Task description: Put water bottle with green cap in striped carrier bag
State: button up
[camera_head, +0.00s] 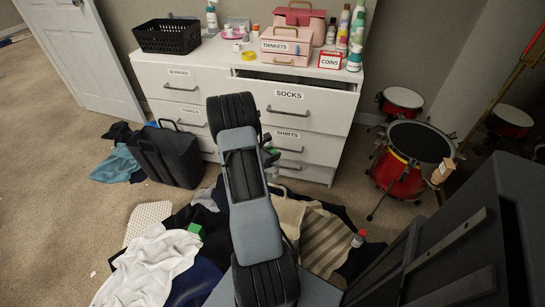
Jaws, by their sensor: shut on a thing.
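My gripper (270,157) shows only in part, behind my arm, in front of the white dresser. Most of the bottle is hidden by my arm. The striped carrier bag (325,240), beige and brown, lies on the floor among the clothes, below and to the right of my gripper. The bottle is above the floor and apart from the bag's striped face. My arm hides part of the bag's left side, and its opening cannot be made out clearly.
The white dresser (313,133) has its top drawer partly open. Clothes, including a white cloth (150,268), cover the floor. A red-capped bottle (358,239) stands by the bag. A black bag (168,157) is at left, a red drum (402,170) at right. Carpet at far left is clear.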

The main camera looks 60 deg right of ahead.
dwell(0.5)
jog(key=shift+a+f+b, duration=0.1)
jog(key=shift+f+b, duration=0.2)
jog(key=shift+b, duration=0.15)
notch_tip(320, 180, down, 4)
jog(key=b, duration=0.4)
jog(key=shift+f, duration=0.25)
jog(key=o, duration=1.2)
jog(key=p+v, duration=0.3)
jog(key=v, duration=1)
jog(key=shift+a+r, duration=0.25)
jog(key=shift+a, duration=0.05)
